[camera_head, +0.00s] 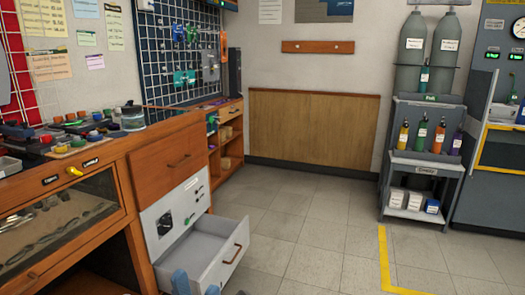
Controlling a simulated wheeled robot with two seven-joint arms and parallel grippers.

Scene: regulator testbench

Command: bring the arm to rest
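My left gripper (196,287) shows only at the bottom edge of the head view, as two blue fingertips with a gap between them. It looks open, and I see nothing between the tips. It is in front of and below the pulled-out white drawer (201,252) as seen in the picture; I cannot tell whether they touch. The rest of the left arm is out of frame. My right gripper and arm are not in view.
The drawer juts out of the wooden bench (168,150), and its inside looks empty. A grey cart (426,165) with bottles and two grey cylinders (413,40) stand at the right. Yellow floor tape (384,262) marks the right side. The tiled floor (310,215) between is clear.

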